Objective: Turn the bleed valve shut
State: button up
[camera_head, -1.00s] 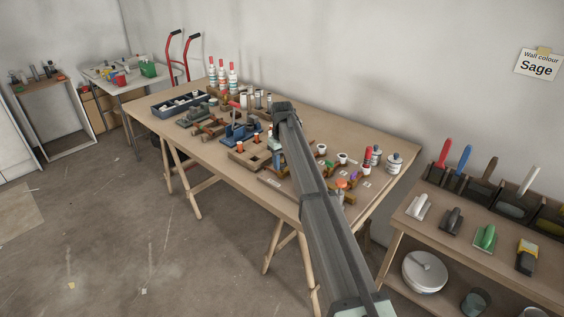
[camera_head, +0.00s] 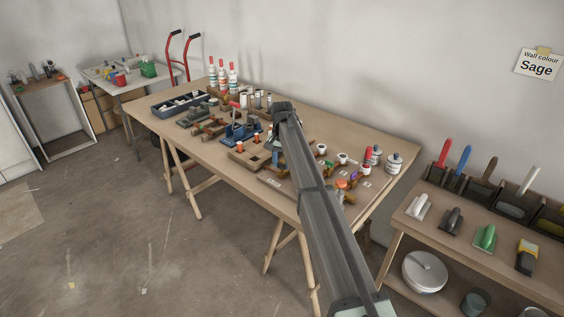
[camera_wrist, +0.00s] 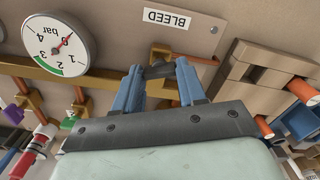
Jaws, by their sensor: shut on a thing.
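In the wrist view my gripper (camera_wrist: 157,71) has its blue-grey fingers closed in on a small dark part, the bleed valve's handle (camera_wrist: 159,70), below the BLEED label (camera_wrist: 167,19). An orange-brown piece (camera_wrist: 162,50) shows just beyond the fingertips. A round pressure gauge (camera_wrist: 58,45) marked in bar stands to the left, its red needle at an angle across the dial.
Copper pipes and brass fittings run beside the gripper in the wrist view. A tan wooden block (camera_wrist: 265,70) stands close on the right. In the head view the worktable (camera_head: 390,143) holds many fittings, with several red-capped bottles (camera_head: 222,75) at its far end.

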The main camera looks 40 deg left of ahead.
jog(key=shift+m, duration=2.2)
jog(key=o, duration=1.1)
jog(key=shift+c, duration=0.2)
jog(key=shift+r, duration=0.1)
notch_tip(320, 180, up, 14)
jog(key=shift+d+f, duration=0.1)
jog(key=shift+f, duration=0.1)
